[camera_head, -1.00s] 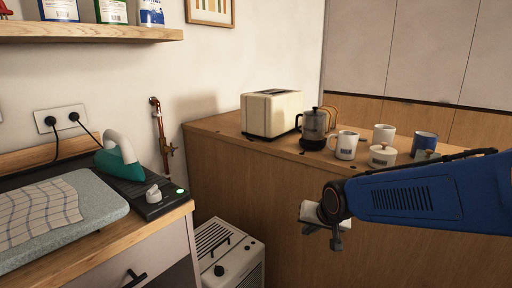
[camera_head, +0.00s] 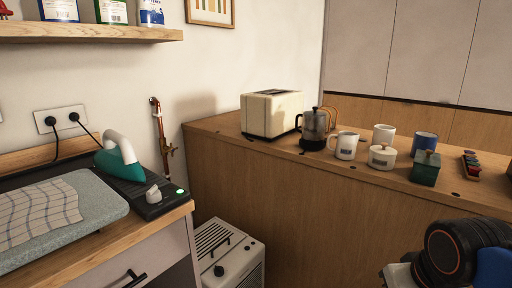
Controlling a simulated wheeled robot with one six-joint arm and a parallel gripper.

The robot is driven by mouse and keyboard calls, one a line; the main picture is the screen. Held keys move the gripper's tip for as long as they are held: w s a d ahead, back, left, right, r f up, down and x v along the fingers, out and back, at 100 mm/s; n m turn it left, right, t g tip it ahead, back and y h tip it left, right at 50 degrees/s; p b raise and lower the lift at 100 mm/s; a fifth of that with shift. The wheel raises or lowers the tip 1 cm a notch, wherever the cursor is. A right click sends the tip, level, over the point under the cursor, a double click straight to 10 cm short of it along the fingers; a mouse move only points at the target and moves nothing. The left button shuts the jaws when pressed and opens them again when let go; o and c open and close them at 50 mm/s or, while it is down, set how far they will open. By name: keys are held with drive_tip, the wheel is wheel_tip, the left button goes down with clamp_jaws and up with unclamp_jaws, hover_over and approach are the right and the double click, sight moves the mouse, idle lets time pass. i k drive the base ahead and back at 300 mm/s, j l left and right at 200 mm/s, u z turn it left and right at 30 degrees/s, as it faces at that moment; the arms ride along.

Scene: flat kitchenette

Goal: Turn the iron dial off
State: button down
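The iron (camera_head: 121,160), teal with a white handle, rests on a black base (camera_head: 158,205) on the left counter. The white dial (camera_head: 153,193) stands on the front right part of that base. A small green light (camera_head: 180,191) glows beside the dial.
An ironing board (camera_head: 100,216) with a checked cloth (camera_head: 38,210) lies left of the dial. A white heater (camera_head: 230,258) stands on the floor between counters. The right counter holds a toaster (camera_head: 272,114), a coffee press (camera_head: 314,128), mugs and a green box (camera_head: 425,168).

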sight(154, 196)
drive_tip(key=u, duration=1.25)
